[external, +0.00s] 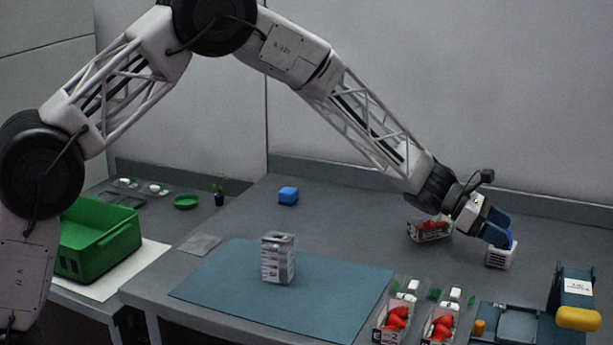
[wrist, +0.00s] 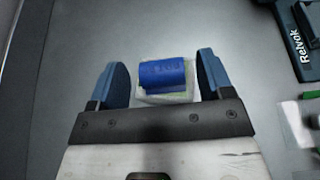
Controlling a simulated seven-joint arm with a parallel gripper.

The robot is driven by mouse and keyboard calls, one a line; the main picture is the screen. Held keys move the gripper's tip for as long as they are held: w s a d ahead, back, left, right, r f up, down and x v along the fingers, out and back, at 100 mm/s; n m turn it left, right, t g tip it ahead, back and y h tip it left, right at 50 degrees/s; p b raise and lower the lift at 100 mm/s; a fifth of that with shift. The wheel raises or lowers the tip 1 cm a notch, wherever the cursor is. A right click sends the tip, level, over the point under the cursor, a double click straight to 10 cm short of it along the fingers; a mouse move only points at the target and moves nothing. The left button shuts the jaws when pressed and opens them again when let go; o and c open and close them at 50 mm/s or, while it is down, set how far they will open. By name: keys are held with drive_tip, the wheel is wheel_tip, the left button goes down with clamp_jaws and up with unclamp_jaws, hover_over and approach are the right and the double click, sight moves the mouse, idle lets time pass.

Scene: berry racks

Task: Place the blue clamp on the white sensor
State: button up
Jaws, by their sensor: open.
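The blue clamp (wrist: 162,73) rests on top of the white sensor (wrist: 166,98) in the wrist view. The clamp covers most of the sensor's top, and the sensor's pale edge shows below it. My gripper (wrist: 163,78) is open, with one blue finger on each side of the clamp and a gap at each side. In the external view my gripper (external: 497,228) reaches down at the right of the table over the white sensor (external: 501,257). The clamp (external: 508,240) is partly hidden there by the fingers.
A berry punnet (external: 429,230) stands just left of my gripper. More punnets (external: 392,325) and a blue device (external: 572,290) with a yellow part are at the front right. A white carton (external: 278,260) stands on the blue mat (external: 225,285). A blue block (external: 288,195) lies further back.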

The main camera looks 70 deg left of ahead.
drive_tip(key=v, duration=1.1)
drive_tip(key=shift+s+a+r, duration=0.1)
drive_tip(key=shift+s+r, duration=0.05)
idle(0.5)
drive_tip(key=s+d+r+m+g+y, duration=0.15)
drive_tip(key=s+d+r+m, duration=0.3)
drive_tip(key=s, duration=0.55)
drive_tip(key=s+d+r+m+g, duration=0.3)
drive_tip(key=s+d+r+m, duration=0.15)
drive_tip(key=s, duration=0.55)
drive_tip(key=s+d+r+m+g+y, duration=0.15)
drive_tip(key=s+d+r+m, duration=0.35)
drive_tip(key=s, duration=0.5)
drive_tip(key=s+a+m+g+y, duration=0.1)
drive_tip(key=s+a+m+y, duration=0.2)
drive_tip(key=s+m, duration=1)
drive_tip(key=s+y, duration=0.3)
drive_tip(key=s, duration=1.7)
drive_tip(key=shift+s+f+y, duration=0.25)
drive_tip(key=shift+y, duration=0.05)
drive_tip(key=shift+a, duration=0.15)
